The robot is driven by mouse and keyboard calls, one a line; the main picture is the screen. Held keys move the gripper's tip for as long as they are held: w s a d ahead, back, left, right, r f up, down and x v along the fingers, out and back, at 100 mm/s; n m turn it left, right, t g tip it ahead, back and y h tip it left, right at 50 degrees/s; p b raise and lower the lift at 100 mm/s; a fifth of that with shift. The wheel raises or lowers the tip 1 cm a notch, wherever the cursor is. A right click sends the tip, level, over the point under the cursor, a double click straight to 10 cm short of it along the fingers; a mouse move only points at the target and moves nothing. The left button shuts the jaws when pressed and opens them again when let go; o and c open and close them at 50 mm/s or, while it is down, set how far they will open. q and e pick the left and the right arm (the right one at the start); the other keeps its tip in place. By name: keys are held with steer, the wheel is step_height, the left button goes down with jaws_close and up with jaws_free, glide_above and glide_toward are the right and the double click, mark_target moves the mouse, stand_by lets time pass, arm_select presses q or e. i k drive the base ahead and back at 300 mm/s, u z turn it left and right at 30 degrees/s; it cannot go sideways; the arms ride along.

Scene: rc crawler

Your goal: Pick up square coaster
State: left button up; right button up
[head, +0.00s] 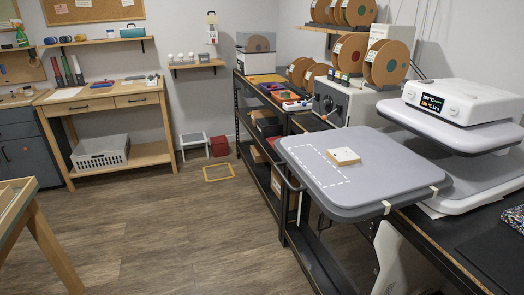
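A small pale square piece with a tan edge, which looks like the square coaster (343,156), lies flat on a grey padded platen (365,190). It rests to the right of a dashed white outline on the platen and partly overlaps or adjoins it; I cannot tell exactly. Nothing covers the coaster. Neither of my grippers is in view.
The platen juts out from a black bench beside a heat press (462,102). Filament spools (387,63) and a grey box (345,100) stand behind it. A wooden workbench (100,100) is at the back left. The floor (170,240) left of the platen is clear.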

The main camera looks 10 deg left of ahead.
mark_target(344, 156)
steer(key=u, duration=1.1)
steer(key=i, duration=3.5)
steer(key=z, duration=2.65)
